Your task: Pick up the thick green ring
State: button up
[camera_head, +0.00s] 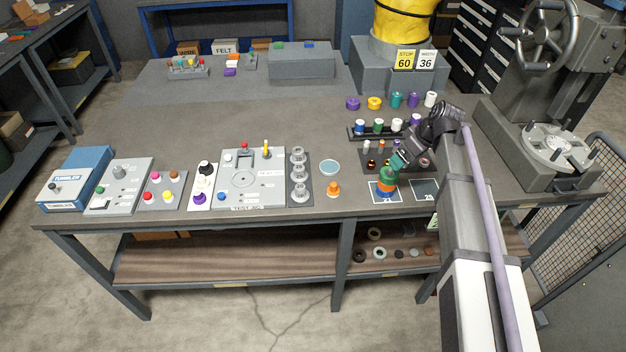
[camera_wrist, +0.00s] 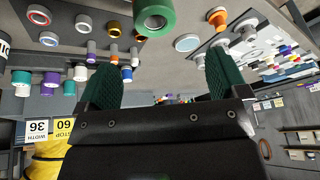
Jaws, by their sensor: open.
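A thick green ring (camera_head: 388,173) shows on top of a short stack with an orange band below it, near the front edge of the bench in the head view. The stack stands on a dark marked square (camera_head: 374,193). In the wrist view the green ring (camera_wrist: 155,17) shows a pale centre and is cut by the top edge. My gripper (camera_head: 399,161) is just above and right of the stack. Its two green-padded fingers (camera_wrist: 160,62) are spread in the wrist view, with nothing between them. I cannot tell the exact gap to the ring.
A second marked square (camera_head: 425,186) lies to the right. An orange stacked piece (camera_head: 333,189) and a round pale-blue dish (camera_head: 330,167) stand to the left. Behind are a rack of coloured pieces (camera_head: 378,127) and loose spools (camera_head: 397,100). A grey press (camera_head: 545,150) stands at right.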

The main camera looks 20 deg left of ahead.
jog(key=n, duration=0.1)
jog(key=b, duration=0.6)
send_over(390, 172)
jog(key=s+d, duration=0.2)
jog(key=shift+n, duration=0.4)
jog(key=f, duration=0.5)
jog(key=shift+s+d+f, duration=0.15)
jog(key=shift+d+f, duration=0.05)
jog(key=shift+f, duration=0.1)
jog(key=shift+r+p, duration=0.1)
jog(key=shift+p, duration=0.25)
jog(key=shift+a, duration=0.15)
jog(key=b+x, duration=0.4)
jog(key=x, duration=0.1)
jog(key=shift+b, duration=0.35)
jog(key=shift+a, duration=0.15)
jog(key=shift+r, duration=0.15)
jog(key=c, duration=1.1)
